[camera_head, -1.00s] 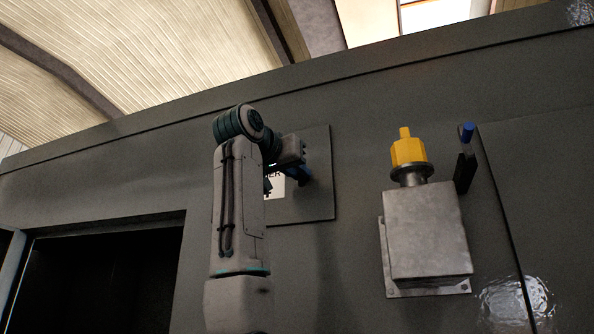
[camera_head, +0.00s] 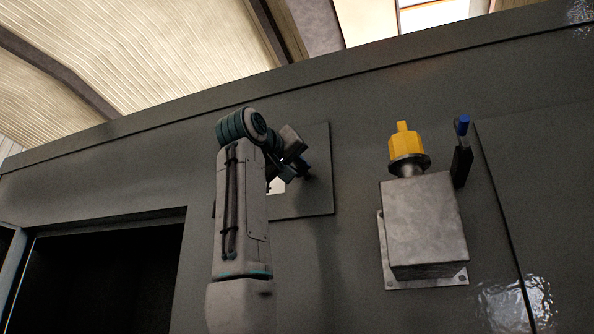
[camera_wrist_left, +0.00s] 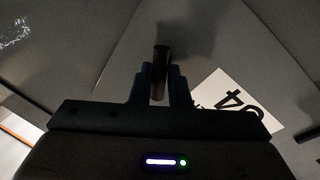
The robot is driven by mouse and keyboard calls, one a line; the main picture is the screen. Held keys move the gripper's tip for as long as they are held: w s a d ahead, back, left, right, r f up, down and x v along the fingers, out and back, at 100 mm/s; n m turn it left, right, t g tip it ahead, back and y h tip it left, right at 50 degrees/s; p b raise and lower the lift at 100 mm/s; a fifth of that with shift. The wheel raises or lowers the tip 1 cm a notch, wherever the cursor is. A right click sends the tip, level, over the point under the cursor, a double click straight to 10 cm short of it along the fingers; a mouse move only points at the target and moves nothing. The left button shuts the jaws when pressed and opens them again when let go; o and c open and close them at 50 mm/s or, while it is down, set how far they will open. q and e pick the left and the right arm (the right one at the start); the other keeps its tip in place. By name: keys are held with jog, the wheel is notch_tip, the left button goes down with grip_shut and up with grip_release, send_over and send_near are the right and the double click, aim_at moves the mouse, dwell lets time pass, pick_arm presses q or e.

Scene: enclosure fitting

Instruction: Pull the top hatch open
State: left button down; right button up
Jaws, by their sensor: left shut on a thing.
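The top hatch (camera_head: 320,196) is a square grey panel on the enclosure wall, partly hidden behind my left arm in the head view. Its surface (camera_wrist_left: 205,40) fills much of the left wrist view, with a white label (camera_wrist_left: 232,98) bearing black characters. A dark round handle (camera_wrist_left: 161,55) stands out from it. My left gripper (camera_head: 304,166) is at the hatch; in the left wrist view its fingers (camera_wrist_left: 160,82) are shut on the handle, one on each side. I cannot tell whether the hatch stands clear of its frame. My right gripper is not in view.
Right of the hatch, a grey metal box (camera_head: 424,222) with a yellow knob (camera_head: 405,143) juts from the wall. A black lever with a blue tip (camera_head: 462,127) is beside it. A dark opening (camera_head: 105,275) lies at lower left.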

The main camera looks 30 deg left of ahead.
pick_arm(q)
jog(key=n+y+b, duration=0.1)
jog(key=n, duration=0.5)
jog(key=shift+d+t, duration=0.1)
jog(key=shift+t, duration=0.2)
jog(key=n+y, duration=0.1)
jog(key=n, duration=0.5)
jog(key=shift+d+n+y+b, duration=0.1)
jog(key=shift+n+y+b, duration=0.2)
jog(key=shift+y, duration=0.1)
jog(key=s+a+m+h+b, duration=0.2)
jog(key=s+h, duration=0.4)
jog(key=s, duration=0.5)
jog(key=shift+m+h+b, duration=0.3)
jog(key=shift+m+b, duration=0.4)
jog(key=shift+b, duration=0.4)
jog(key=shift+w, duration=0.1)
